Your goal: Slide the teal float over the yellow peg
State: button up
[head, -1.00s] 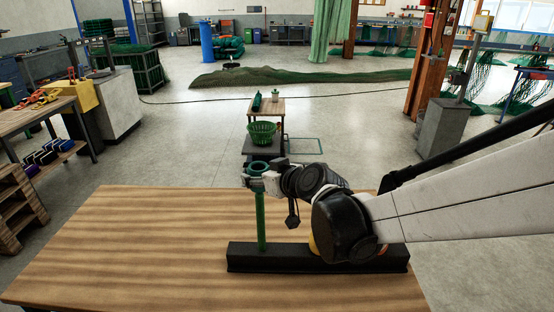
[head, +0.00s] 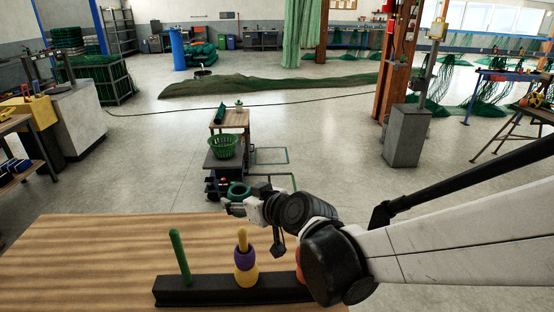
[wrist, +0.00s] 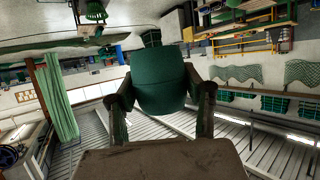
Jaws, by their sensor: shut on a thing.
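The teal float (head: 239,189) is a rounded ring held above the table by my gripper (head: 236,205). In the wrist view the teal float (wrist: 160,78) sits between the two fingers of my gripper (wrist: 161,92), which are closed against its sides. The yellow peg (head: 242,238) stands upright on a black base (head: 205,291). A purple float (head: 245,257) and a yellow float (head: 246,277) are stacked around it, and its tip shows above them. The teal float appears above and apart from the peg; its exact alignment cannot be told.
A bare green peg (head: 179,257) stands on the same base, left of the yellow peg. An orange-red thing (head: 299,265) at the base's right is mostly hidden by my arm. The wooden table (head: 85,255) is clear to the left. A trolley with a green basket (head: 222,146) stands beyond.

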aim_at(244, 230)
jog(key=shift+a+f, duration=0.2)
jog(key=shift+f, duration=0.2)
jog(key=shift+f+b, duration=4.2)
jog(key=shift+f, duration=0.65)
jog(key=o, duration=1.3)
jog(key=shift+d, duration=0.1)
jog(key=v, duration=1.2)
